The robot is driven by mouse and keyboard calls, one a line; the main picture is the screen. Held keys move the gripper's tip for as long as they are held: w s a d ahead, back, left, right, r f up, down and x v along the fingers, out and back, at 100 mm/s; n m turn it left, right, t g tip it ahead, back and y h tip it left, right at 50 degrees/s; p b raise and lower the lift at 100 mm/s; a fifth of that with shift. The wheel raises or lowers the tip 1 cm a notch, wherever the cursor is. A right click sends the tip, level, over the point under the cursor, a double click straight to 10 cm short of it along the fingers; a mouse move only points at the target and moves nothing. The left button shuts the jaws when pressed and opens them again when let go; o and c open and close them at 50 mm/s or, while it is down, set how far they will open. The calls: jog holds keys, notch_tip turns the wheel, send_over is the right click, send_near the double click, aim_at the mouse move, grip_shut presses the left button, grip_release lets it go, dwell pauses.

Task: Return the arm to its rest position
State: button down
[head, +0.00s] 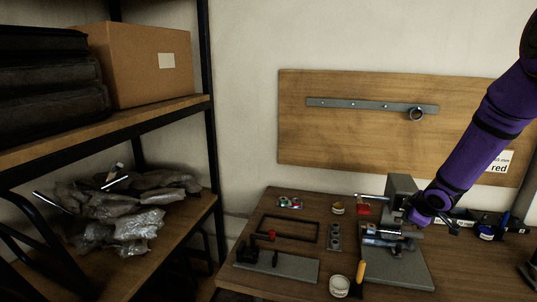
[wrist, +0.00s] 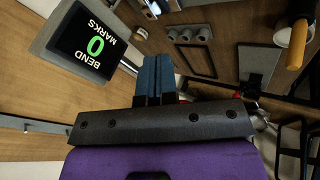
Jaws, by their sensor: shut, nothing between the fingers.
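My purple arm comes in from the upper right in the head view and reaches down over the bench beside a grey machine (head: 401,186). My gripper (wrist: 154,60) shows in the wrist view with its two blue fingers together and nothing between them. Its fingertips are hard to make out in the head view. In the wrist view a dark display (wrist: 90,40) reading "BEND MARKS 0" stands left of the fingers, upside down. I cannot tell whether the gripper touches anything.
The wooden bench (head: 290,200) holds a dark frame, small tins (head: 340,286), an orange-handled tool (head: 362,272) and grey plates. A wooden board (head: 350,140) with a metal rail and ring hangs behind. A shelf (head: 170,225) with crumpled bags and a cardboard box (head: 140,62) stands left.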

jog(key=s+a+r+m+h, duration=0.25)
jog(key=s+r, duration=0.35)
jog(key=r, duration=0.4)
jog(key=s+a+r+m+h, duration=0.15)
jog(key=s+r+m, duration=0.25)
jog(key=s+r, duration=0.45)
jog(key=s+a+r+m+g+y, duration=0.1)
jog(key=s+a+r, duration=0.3)
jog(key=s, duration=0.7)
jog(key=s+a+r+m+y, duration=0.2)
jog(key=s+a+r+m, duration=0.2)
jog(key=s, duration=0.7)
jog(key=shift+s+a+r+g+y, duration=0.35)
jog(key=shift+a+g+y, duration=0.05)
jog(key=shift+a, duration=0.8)
